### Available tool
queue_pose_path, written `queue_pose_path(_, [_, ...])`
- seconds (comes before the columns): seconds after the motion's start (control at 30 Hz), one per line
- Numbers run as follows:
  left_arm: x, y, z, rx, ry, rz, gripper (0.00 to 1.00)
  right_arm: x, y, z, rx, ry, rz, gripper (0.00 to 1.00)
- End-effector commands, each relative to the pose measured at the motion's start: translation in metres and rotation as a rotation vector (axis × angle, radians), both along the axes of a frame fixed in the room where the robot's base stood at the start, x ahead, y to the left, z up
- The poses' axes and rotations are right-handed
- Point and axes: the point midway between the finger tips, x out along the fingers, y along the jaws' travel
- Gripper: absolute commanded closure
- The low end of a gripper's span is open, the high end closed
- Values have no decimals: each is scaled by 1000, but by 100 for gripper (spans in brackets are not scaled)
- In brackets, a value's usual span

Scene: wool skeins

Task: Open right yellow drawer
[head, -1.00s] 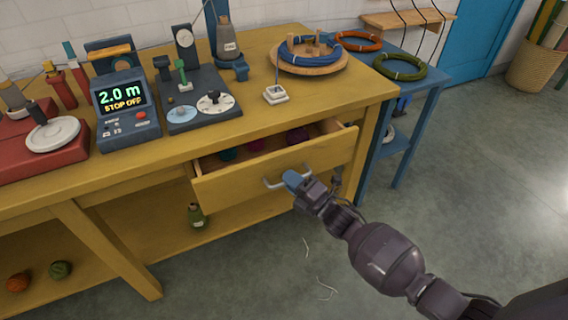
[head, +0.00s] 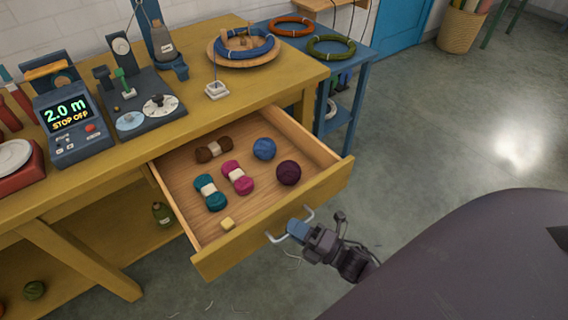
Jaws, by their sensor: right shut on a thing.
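The yellow drawer (head: 278,228) is pulled well out from the right side of the yellow table (head: 262,91). Its wooden inside shows in the head view. A pale bar handle (head: 277,239) is on its front. My right gripper (head: 297,230) is shut on the handle, in front of the drawer. My left gripper is not in view.
A display box (head: 67,121) reading 2.0 m and a dark winding device (head: 142,97) stand on the table. A round wooden tray (head: 213,55) holds a blue coil. A blue side table (head: 350,64) stands behind at right.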

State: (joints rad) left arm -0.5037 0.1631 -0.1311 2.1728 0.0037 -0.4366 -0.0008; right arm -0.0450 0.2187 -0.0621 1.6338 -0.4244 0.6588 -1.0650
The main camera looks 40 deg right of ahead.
Motion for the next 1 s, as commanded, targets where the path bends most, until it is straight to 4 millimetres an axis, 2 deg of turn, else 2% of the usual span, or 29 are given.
queue_pose_path(0.1, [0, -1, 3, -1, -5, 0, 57, -13, 0, 1, 1, -2, 0, 100])
queue_pose_path(0.23, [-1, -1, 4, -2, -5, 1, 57, -20, 0, 1, 0, -1, 0, 100])
queue_pose_path(0.67, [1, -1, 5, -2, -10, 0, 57, -22, 0, 0, 0, -1, 1, 100])
queue_pose_path(0.7, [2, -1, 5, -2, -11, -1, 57, -22, 0, 0, 0, -1, 1, 83])
queue_pose_path(0.83, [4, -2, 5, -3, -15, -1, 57, -22, -1, 0, 0, -1, 1, 64])
queue_pose_path(1.0, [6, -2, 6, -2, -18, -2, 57, -22, -1, 0, 0, -1, 1, 64])
